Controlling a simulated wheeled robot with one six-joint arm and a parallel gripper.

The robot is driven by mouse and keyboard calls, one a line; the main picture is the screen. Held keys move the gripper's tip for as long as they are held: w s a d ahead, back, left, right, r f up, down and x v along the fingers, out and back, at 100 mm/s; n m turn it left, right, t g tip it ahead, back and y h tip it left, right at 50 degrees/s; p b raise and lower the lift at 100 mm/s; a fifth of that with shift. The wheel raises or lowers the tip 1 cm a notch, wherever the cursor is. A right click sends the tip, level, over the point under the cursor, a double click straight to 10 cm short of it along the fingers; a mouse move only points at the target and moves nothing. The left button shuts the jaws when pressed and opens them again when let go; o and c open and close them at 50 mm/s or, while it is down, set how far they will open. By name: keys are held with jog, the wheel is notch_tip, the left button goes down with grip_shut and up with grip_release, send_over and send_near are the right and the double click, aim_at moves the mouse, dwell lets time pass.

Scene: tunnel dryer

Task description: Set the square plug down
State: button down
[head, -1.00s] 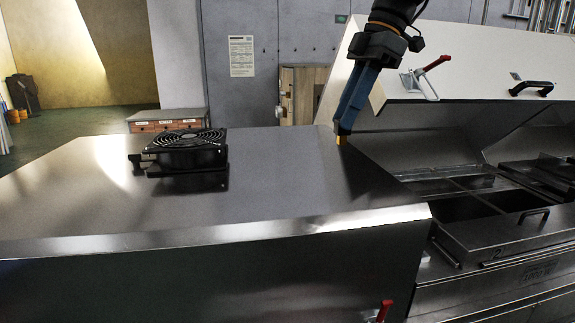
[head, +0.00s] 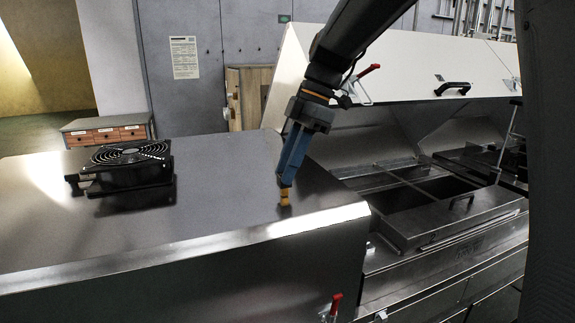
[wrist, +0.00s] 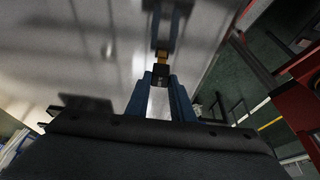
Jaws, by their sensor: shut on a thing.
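The square plug (head: 285,193) is a small orange-yellow block at the tip of my gripper (head: 286,182) in the head view. My gripper is shut on it, fingers pointing down, over the right part of the shiny metal top (head: 225,190). The plug is at or just above the metal; its reflection makes it hard to tell whether it touches.
A black fan unit (head: 124,168) stands on the metal top at the left. The raised white lid (head: 400,75) and open metal bays (head: 405,198) lie to the right. The top's front edge (head: 215,243) is close. Bare metal lies between fan and gripper.

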jog(key=shift+f, duration=0.15)
jog(key=c, duration=1.5)
grip_release()
jog(key=shift+c, duration=0.2)
jog(key=shift+r, duration=0.25)
jog(key=b+v, duration=0.3)
jog(key=v, duration=0.9)
jog(key=shift+b, duration=0.35)
